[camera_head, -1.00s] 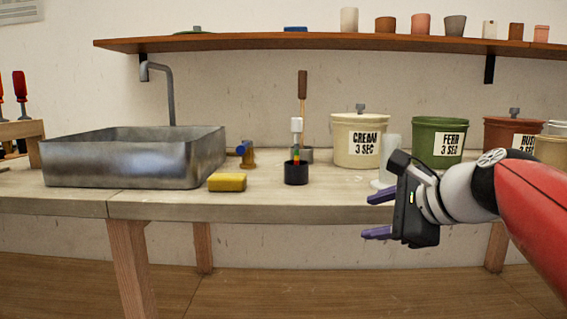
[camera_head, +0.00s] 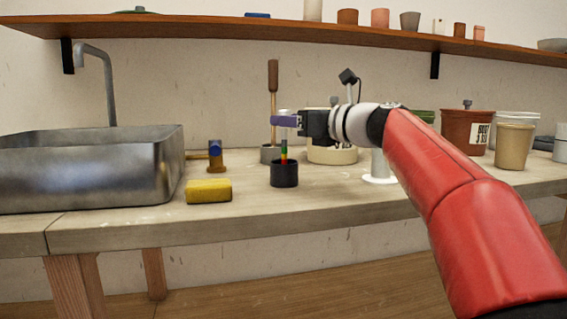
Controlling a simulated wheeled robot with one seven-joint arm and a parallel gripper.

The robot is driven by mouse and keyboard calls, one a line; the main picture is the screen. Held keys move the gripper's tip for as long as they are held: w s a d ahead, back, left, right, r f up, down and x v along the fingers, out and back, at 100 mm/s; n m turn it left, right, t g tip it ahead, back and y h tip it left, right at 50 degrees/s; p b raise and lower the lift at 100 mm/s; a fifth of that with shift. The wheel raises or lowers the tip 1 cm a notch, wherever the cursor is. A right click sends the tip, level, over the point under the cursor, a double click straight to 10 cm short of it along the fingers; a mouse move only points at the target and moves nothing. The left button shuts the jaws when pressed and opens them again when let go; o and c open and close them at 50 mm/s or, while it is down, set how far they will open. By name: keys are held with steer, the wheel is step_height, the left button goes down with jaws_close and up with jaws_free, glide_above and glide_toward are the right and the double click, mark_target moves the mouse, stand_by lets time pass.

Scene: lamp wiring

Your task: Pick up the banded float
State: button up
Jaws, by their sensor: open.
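The banded float (camera_head: 284,149) stands upright in a small black cup (camera_head: 284,175) on the bench. Its stem has red, yellow and green bands, and its pale top shows just above and below my purple finger. My gripper (camera_head: 274,121) points left at the height of that top. It overlaps the top in the picture, seen side-on with the fingers nearly in line. It is open. I cannot tell whether the float's top is between the fingers or behind them. The float's lower end is hidden inside the cup.
A wooden-handled tool (camera_head: 272,80) stands in a grey pot behind. A cream tub (camera_head: 333,155) and white stand (camera_head: 379,170) are right, partly behind my arm. The front bench edge is clear.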

steer(key=shift+x, duration=1.1)
jaws_close()
